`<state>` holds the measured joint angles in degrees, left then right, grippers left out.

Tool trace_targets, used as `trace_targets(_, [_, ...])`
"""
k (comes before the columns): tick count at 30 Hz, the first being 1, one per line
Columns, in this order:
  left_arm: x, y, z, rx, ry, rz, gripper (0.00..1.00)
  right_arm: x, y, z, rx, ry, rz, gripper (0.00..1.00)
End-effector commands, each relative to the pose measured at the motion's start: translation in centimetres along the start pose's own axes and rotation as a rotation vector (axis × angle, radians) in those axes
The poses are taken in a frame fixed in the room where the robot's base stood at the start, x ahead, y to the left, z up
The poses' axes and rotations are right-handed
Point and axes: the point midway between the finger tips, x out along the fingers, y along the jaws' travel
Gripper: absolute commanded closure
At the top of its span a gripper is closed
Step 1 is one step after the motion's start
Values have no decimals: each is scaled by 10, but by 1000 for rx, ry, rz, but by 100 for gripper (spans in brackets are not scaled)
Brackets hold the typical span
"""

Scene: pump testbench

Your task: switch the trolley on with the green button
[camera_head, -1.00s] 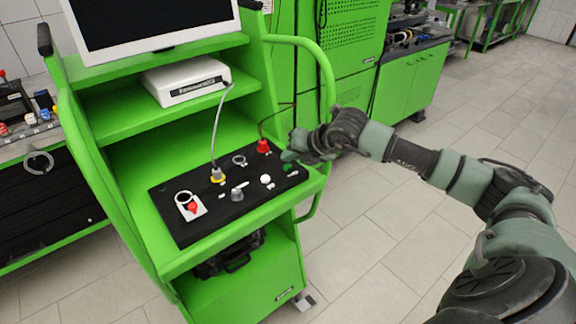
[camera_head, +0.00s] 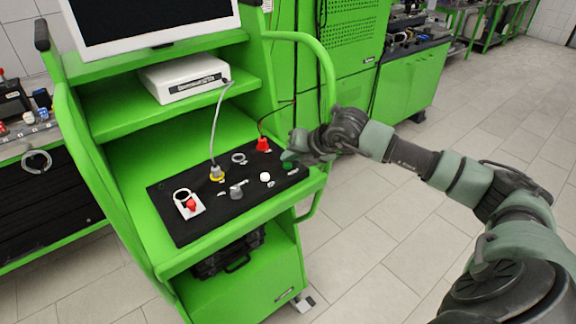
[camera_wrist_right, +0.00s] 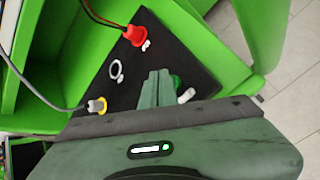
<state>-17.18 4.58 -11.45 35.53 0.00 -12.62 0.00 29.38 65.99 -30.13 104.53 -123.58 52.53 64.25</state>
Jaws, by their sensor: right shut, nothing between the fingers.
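The green trolley (camera_head: 235,292) stands at the left and centre of the head view, with a black control panel (camera_head: 215,212) on its shelf. The green button (camera_head: 287,165) is at the panel's right end. It also shows in the right wrist view (camera_wrist_right: 176,82), partly hidden by my fingers. My right gripper (camera_head: 290,157) is shut and empty, just above and beside the green button. In the right wrist view its closed fingertips (camera_wrist_right: 157,76) lie next to the button; I cannot tell whether they touch it. My left gripper is not in view.
The panel also bears a white button (camera_head: 265,177), a grey knob (camera_head: 237,191), a red emergency knob (camera_head: 191,205), a red plug (camera_head: 262,145) and a yellow-ringed plug (camera_head: 217,174) with cables. A green handle rail (camera_head: 331,75) rises behind my wrist. Open tiled floor lies right.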

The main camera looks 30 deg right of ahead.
Motion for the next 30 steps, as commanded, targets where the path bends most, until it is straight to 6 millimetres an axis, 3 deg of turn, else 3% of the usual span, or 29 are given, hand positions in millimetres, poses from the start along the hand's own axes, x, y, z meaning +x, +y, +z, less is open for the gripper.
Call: trace_targets(30, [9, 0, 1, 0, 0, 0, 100, 4, -3, -3, 0, 0, 1, 100])
